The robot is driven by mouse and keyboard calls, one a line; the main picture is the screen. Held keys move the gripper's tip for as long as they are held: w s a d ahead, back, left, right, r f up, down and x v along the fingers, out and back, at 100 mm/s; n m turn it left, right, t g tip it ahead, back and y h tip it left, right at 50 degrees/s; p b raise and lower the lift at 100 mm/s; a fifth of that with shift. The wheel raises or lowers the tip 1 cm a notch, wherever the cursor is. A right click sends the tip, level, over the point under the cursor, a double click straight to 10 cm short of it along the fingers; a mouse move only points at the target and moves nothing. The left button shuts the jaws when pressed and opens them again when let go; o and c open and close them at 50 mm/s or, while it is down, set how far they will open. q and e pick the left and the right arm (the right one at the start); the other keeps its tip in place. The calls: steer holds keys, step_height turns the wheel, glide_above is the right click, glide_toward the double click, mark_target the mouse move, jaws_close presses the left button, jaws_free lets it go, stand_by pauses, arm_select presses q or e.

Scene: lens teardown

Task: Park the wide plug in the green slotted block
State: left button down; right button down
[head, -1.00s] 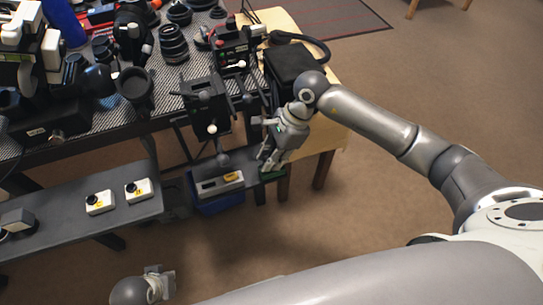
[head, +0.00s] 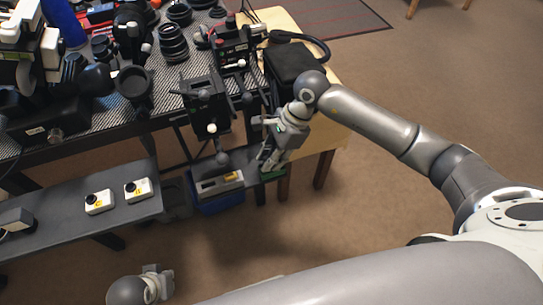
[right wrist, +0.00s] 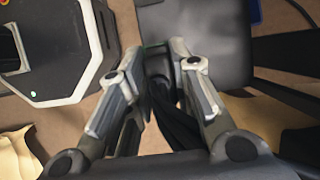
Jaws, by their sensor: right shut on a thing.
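My right gripper (head: 266,163) points down over the right end of the low grey shelf in the head view. It is shut on a dark piece, likely the wide plug (right wrist: 162,92), which shows between the fingers in the right wrist view. Its lower end is hard to make out. The green slotted block (head: 272,176) shows as a small green patch just below the fingertips. My gripper hides most of it, and a thin green edge shows in the right wrist view (right wrist: 153,45). I cannot tell whether plug and block touch. My left gripper (head: 158,280) is partly seen at the bottom left.
A grey tray (head: 219,186) and a blue bin (head: 221,202) sit left of the block. Two white boxes with yellow labels (head: 99,202) stand on the low shelf (head: 60,230). The crowded bench (head: 90,140) and a black case (head: 293,62) are close above.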

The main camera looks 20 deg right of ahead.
stand_by(0.3)
steer(key=c, duration=1.2)
jaws_free()
steer(key=v, duration=1.2)
